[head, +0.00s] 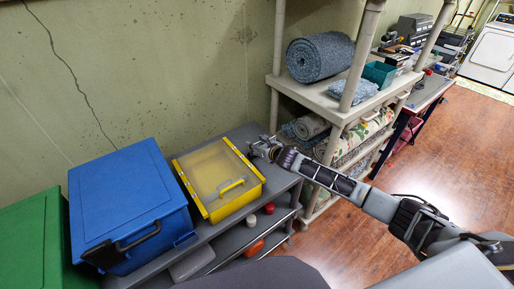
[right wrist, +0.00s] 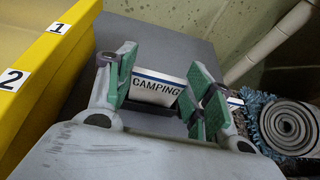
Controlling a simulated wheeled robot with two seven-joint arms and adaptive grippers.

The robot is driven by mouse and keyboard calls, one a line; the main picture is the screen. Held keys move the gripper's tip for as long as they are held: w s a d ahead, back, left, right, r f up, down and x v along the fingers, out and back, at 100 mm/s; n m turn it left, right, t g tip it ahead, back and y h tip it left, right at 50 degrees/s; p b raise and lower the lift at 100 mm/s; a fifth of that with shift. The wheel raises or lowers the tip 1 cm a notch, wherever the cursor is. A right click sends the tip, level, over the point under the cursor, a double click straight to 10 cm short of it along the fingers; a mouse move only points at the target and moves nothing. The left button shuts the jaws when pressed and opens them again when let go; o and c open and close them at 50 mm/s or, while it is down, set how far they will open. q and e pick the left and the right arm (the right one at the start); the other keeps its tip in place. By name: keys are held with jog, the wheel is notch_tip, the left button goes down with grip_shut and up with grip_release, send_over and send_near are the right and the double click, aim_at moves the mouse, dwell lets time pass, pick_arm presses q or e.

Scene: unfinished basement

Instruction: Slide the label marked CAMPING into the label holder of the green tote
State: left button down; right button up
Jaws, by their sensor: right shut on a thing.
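The CAMPING label (right wrist: 158,88) is a white card with dark lettering and a blue strip along its top edge. In the right wrist view it sits between the green-padded fingers of my right gripper (right wrist: 163,92), which is shut on it. In the head view my right gripper (head: 262,148) is at the right end of the grey shelf top, just right of the yellow box. The label is too small to make out there. The green tote (head: 32,245) is at the far left, cut off by the frame; its label holder is not visible. My left gripper is not in view.
A blue tote (head: 130,195) and a yellow box with a clear lid (head: 217,180) stand between my right gripper and the green tote. The grey shelf (head: 228,226) has little free top. A beige rack (head: 318,100) with rolled rugs stands close on the right.

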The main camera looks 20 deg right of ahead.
notch_tip(320, 180, up, 9)
jog(key=p, duration=0.1)
jog(key=shift+f, duration=0.15)
dwell(0.5)
jog(key=shift+s, duration=0.1)
